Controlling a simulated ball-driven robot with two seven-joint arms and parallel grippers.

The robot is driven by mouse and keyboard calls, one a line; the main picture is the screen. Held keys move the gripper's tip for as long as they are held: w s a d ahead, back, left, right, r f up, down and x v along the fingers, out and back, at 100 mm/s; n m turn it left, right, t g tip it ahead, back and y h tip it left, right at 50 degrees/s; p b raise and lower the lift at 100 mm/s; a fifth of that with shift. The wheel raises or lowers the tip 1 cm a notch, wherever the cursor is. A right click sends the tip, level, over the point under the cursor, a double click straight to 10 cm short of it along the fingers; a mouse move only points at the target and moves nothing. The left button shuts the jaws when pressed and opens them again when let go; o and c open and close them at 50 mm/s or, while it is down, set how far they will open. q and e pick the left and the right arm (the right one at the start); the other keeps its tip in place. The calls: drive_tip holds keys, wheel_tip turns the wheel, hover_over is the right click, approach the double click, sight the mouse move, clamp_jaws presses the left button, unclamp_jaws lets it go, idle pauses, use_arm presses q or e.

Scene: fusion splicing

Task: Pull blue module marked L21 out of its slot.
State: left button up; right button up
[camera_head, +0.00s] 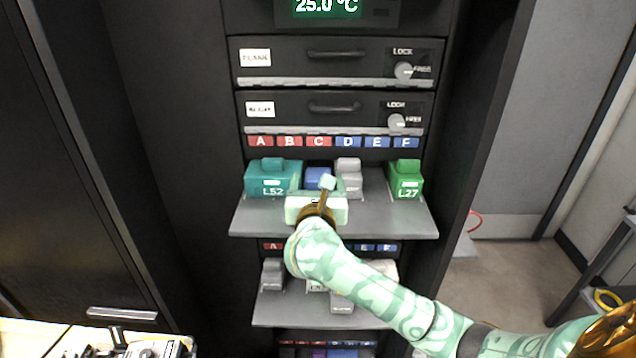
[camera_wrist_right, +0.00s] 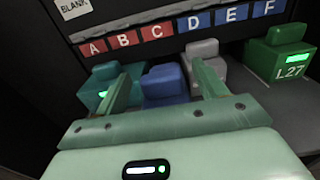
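The blue module (camera_head: 313,178) sits in the upper shelf row, largely hidden behind my right gripper in the head view. In the right wrist view the blue module (camera_wrist_right: 165,85) shows between the fingers, and no label on it can be read. My right gripper (camera_head: 320,184) is open, one finger on each side of the blue module. In the right wrist view the gripper (camera_wrist_right: 160,78) has its left finger in front of the teal module and its right finger by the grey module. Contact with the blue module cannot be told. My left gripper is not in view.
Teal module L52 (camera_head: 272,178) is left of the blue one; a grey module (camera_head: 350,176) is close on its right. Green module L27 (camera_head: 405,180) is farther right. The grey shelf (camera_head: 400,222) has bare room in front. A lower shelf (camera_head: 270,312) holds pale modules.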

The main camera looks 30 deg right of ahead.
drive_tip(key=v, duration=1.6)
drive_tip(key=shift+s, duration=0.2)
